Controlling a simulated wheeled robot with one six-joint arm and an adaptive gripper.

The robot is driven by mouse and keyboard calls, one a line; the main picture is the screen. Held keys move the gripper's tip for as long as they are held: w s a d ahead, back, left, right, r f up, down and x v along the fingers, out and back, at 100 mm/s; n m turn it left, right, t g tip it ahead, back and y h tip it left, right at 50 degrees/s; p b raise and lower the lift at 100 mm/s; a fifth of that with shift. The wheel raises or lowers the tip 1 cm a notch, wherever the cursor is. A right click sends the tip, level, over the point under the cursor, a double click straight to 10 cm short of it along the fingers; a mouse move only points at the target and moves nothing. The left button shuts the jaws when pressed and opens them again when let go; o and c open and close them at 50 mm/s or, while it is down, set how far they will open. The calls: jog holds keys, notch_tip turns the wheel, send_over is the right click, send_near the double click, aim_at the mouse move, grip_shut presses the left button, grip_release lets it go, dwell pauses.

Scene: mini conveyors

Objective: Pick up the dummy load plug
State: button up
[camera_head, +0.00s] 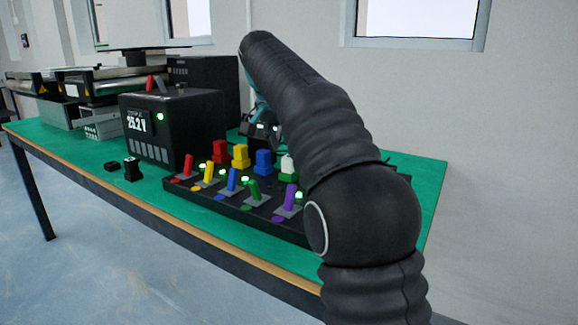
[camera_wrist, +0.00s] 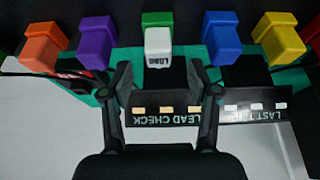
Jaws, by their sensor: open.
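The dummy load plug is a white block marked LOAD (camera_wrist: 158,47), in the upper middle of the wrist view, in front of a green block. A white block, likely the same plug, shows in the head view (camera_head: 288,164) at the back of the black panel, partly hidden by my arm. My gripper (camera_wrist: 168,80) is open and empty. Its two fingers stand apart on either side of the white plug's column in the wrist view, with the plug beyond the tips. In the head view my gripper (camera_head: 262,128) is mostly hidden behind my arm, above the panel's back.
Orange (camera_wrist: 43,46), purple (camera_wrist: 96,40), blue (camera_wrist: 222,38) and yellow (camera_wrist: 280,38) blocks flank the plug. Coloured levers stand along the front of the panel (camera_head: 215,208). A black box reading 25.2 V (camera_head: 185,112) stands left.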

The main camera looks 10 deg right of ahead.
aim_at(289, 159)
jog(key=shift+x, duration=2.2)
jog(key=shift+s, duration=0.2)
grip_shut()
